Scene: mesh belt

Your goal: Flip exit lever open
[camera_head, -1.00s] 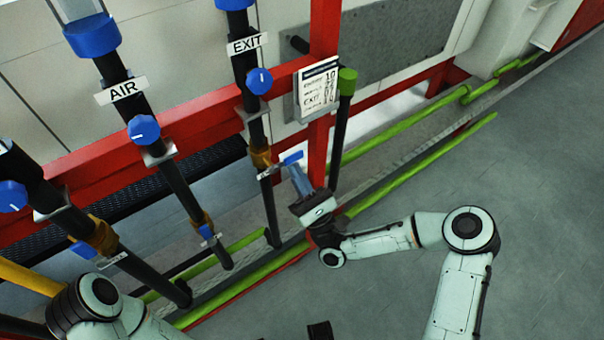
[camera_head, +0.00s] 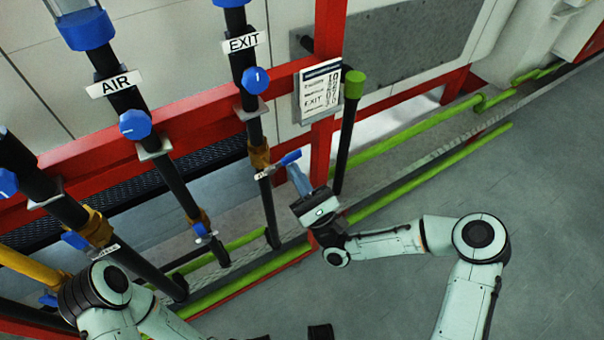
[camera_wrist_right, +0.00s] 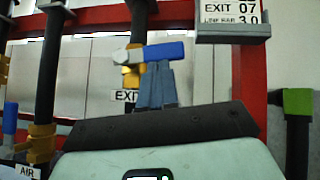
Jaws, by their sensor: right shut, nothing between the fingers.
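The exit lever (camera_head: 290,157) is a blue handle on the brass valve (camera_head: 259,155) of the pipe labelled EXIT (camera_head: 244,41). It sticks out sideways to the right of the pipe. In the right wrist view the lever (camera_wrist_right: 163,51) lies nearly level, with an EXIT tag just below it. My right gripper (camera_head: 294,168) is shut and empty, its fingertips right under the lever. In the right wrist view the fingertips (camera_wrist_right: 158,66) meet the handle's lower edge; whether they touch it I cannot tell. My left arm shows at lower left, but its gripper is not visible.
Other pipes with blue knobs and levers stand to the left, one labelled AIR (camera_head: 115,83). A red frame (camera_head: 325,140) rises behind the lever. A paper sign (camera_head: 320,89) and a green-capped black pipe (camera_head: 354,85) are close on the right. Open grey floor (camera_head: 560,220) lies right.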

